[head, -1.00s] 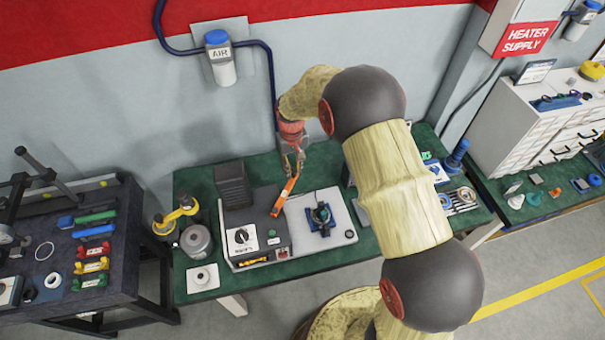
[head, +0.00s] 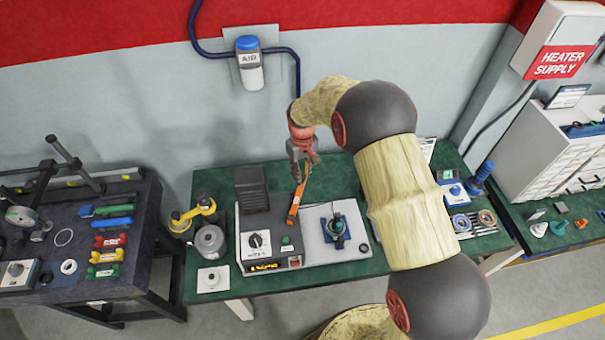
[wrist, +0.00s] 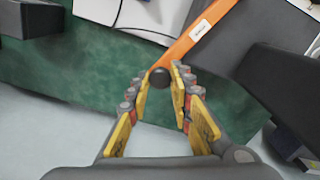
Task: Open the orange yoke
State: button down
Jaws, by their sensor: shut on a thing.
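The orange yoke (head: 296,205) is a flat orange bar at the right side of the grey control unit (head: 262,238). It slants up toward the back of the bench. My gripper (head: 306,170) is at its back upper end. In the wrist view the yoke (wrist: 204,32) runs from the top edge down to a dark round knob (wrist: 160,77). The fingertips of my gripper (wrist: 162,76) are closed about this knob. The yoke's front end, by the unit, is outside the wrist view.
A pale plate with a dark blue fixture (head: 335,228) lies right of the yoke. A black ribbed block (head: 251,190) stands behind the unit. A grey canister (head: 210,240) and a yellow-topped item (head: 194,213) stand at left. Green bench top (head: 345,180) is bare behind the plate.

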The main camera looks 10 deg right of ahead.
jog(key=c, duration=1.6)
grip_release()
notch_tip(320, 180, up, 12)
jog(key=shift+s+d+r+m+t+b, duration=0.85)
jog(key=shift+s+d+r+b, duration=0.8)
jog(key=shift+s, duration=4)
jog(key=shift+s+d+r+m+t+b, duration=0.6)
jog(key=shift+s+d+r+t+b, duration=1.1)
jog(key=shift+s, duration=4)
jog(key=shift+s+d+r+m+t+b, duration=0.25)
jog(key=shift+s+d+r+m+b, duration=0.65)
jog(key=shift+s+b, duration=3.15)
